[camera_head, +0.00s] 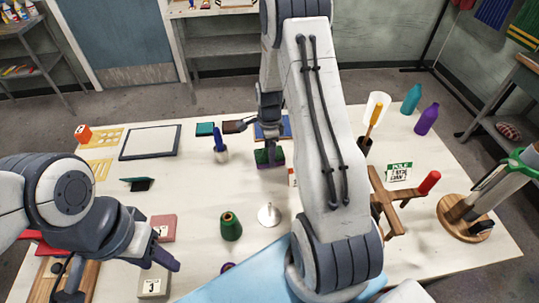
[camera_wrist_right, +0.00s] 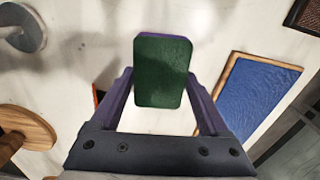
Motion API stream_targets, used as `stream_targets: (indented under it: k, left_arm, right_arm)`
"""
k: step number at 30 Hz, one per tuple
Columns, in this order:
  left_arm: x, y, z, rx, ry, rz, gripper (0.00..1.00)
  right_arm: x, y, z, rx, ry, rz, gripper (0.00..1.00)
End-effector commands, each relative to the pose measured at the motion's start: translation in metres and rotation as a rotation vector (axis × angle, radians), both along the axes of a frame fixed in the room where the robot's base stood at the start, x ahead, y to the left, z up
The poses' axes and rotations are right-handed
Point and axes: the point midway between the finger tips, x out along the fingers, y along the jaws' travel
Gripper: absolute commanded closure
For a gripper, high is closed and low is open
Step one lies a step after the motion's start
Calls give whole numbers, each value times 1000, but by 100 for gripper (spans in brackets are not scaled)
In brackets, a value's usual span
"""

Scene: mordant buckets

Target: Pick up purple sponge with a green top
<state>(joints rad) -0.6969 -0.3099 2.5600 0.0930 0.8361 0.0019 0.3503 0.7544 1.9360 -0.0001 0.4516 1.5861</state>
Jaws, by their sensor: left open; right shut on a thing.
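The purple sponge with a green top (camera_head: 270,158) is at the middle of the table in the head view. In the right wrist view the sponge (camera_wrist_right: 163,72) shows its green face, with purple along its edges. My right gripper (camera_head: 269,146) reaches down over it and is shut on it, one finger on each side. I cannot tell whether the sponge is clear of the table. My left gripper (camera_head: 118,276) is open and empty over the front left of the table, well away from the sponge.
A wooden-framed blue pad (camera_wrist_right: 245,95) lies close by.

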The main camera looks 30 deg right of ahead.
Motion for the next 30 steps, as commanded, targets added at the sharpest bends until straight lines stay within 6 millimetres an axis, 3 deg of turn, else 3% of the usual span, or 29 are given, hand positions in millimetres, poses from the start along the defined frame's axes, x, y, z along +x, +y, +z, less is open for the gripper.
stream_targets:
  k: [5,9,18,24,30]
  left_arm:
    - [0,0,-15,0,0,-1,50]
    - [0,0,-24,0,0,-1,50]
    - [0,0,-37,0,0,-2,50]
    - [0,0,-40,0,0,-2,50]
    - [0,0,-40,0,0,-2,50]
  right_arm:
    - [-2,-1,30,-3,-7,-1,72]
    - [-36,-8,48,-2,-5,-5,72]
    - [-91,-18,82,-3,-4,-4,72]
    - [-110,-21,94,-1,-2,-1,72]
    - [-115,-22,97,0,1,0,72]
